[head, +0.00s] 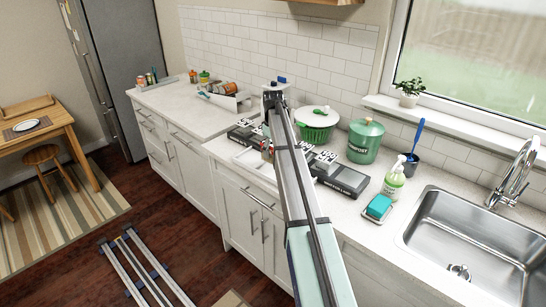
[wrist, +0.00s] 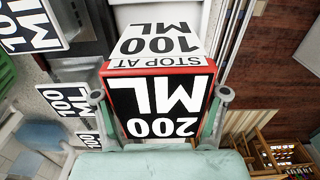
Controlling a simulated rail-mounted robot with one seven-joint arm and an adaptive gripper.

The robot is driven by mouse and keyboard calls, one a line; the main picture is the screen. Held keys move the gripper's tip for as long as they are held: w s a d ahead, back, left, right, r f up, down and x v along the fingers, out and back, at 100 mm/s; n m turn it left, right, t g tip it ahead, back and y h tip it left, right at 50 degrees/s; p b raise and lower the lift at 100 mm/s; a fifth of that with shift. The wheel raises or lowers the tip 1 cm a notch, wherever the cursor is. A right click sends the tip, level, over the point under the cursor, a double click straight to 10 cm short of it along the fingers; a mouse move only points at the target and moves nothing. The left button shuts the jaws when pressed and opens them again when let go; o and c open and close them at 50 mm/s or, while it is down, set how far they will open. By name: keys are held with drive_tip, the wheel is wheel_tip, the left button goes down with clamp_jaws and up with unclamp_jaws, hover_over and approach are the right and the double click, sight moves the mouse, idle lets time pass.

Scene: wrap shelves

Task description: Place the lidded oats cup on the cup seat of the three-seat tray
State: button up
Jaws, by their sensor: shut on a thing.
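My gripper (wrist: 160,100) is shut on a boxy, red-edged container (wrist: 150,75) in the wrist view. Its black face reads 200 ML in white, upside down in the picture. No oats marking shows, so I cannot tell whether it is the oats cup. A white face reading STOP AT 100 ML lies just beyond it; whether it belongs to the same thing is unclear. In the head view my arm hides most of the gripper and its load. A white tray (head: 245,159) lies on the counter left of my arm, partly hidden; its seats cannot be made out.
Black blocks with white lettering (head: 343,179) flank the tray. A green lidded canister (head: 365,140), a green basket (head: 314,125), a soap bottle (head: 394,180) and a teal sponge (head: 379,206) stand to the right, before the sink (head: 470,235). The left counter's front is clear.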

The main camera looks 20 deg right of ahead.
drive_tip(key=shift+f+p, duration=0.6)
drive_tip(key=shift+f, duration=1.6)
drive_tip(key=shift+f, duration=0.2)
drive_tip(key=o, duration=1.3)
drive_tip(key=shift+c, duration=0.2)
drive_tip(key=shift+r, duration=0.1)
wheel_tip(320, 180, up, 12)
drive_tip(key=b, duration=0.3)
drive_tip(key=shift+r, duration=0.15)
